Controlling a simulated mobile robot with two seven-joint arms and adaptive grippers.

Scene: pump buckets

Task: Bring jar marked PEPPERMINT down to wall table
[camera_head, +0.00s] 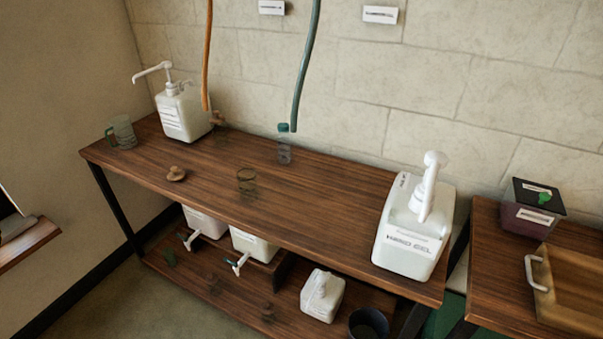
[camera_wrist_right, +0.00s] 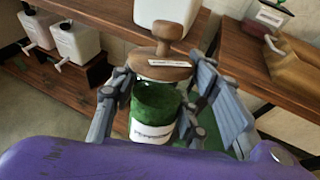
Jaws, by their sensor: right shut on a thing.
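A green glass jar (camera_wrist_right: 155,105) with a round wooden lid (camera_wrist_right: 157,62) is in the right wrist view. It has a white label on its front and a small one on the lid; neither can be read, so I cannot confirm PEPPERMINT. My right gripper (camera_wrist_right: 160,88) is shut on the jar, its grey fingers on either side, and the jar looks upright. The jar and right gripper do not show in the head view. A long wooden table (camera_head: 320,190) stands against the stone wall. My left gripper is not in view.
On the table are a white pump bottle (camera_head: 183,112), a large white pump bucket (camera_head: 410,232), a glass mug (camera_head: 122,132) and small glass vessels. The middle right of its top is clear. Hoses (camera_head: 305,65) hang above. A side table (camera_head: 490,240) holds a dark box and tray.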

